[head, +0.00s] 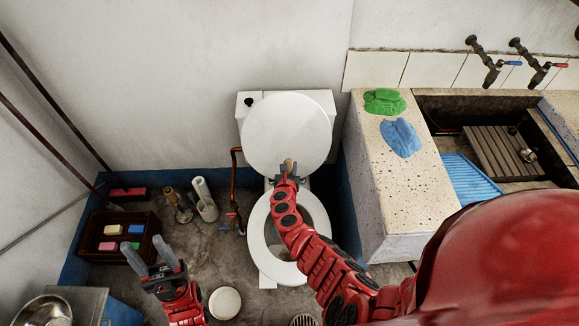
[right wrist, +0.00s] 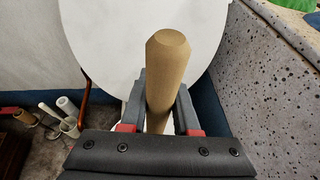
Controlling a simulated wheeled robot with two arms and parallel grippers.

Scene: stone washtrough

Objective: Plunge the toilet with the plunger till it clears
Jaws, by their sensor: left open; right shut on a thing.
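The white toilet (head: 257,233) stands against the back wall with its round lid (head: 287,135) raised. My right arm reaches over the bowl and hides part of the seat. My right gripper (head: 288,170) is shut on the plunger's wooden handle (right wrist: 165,75), which stands upright between the fingers in the right wrist view. The plunger's lower end is hidden behind my arm and gripper. My left gripper (head: 153,255) is open and empty at the lower left, above the floor and away from the toilet.
A stone washtrough (head: 395,205) with green (head: 384,101) and blue cloths (head: 401,137) stands close on the right.

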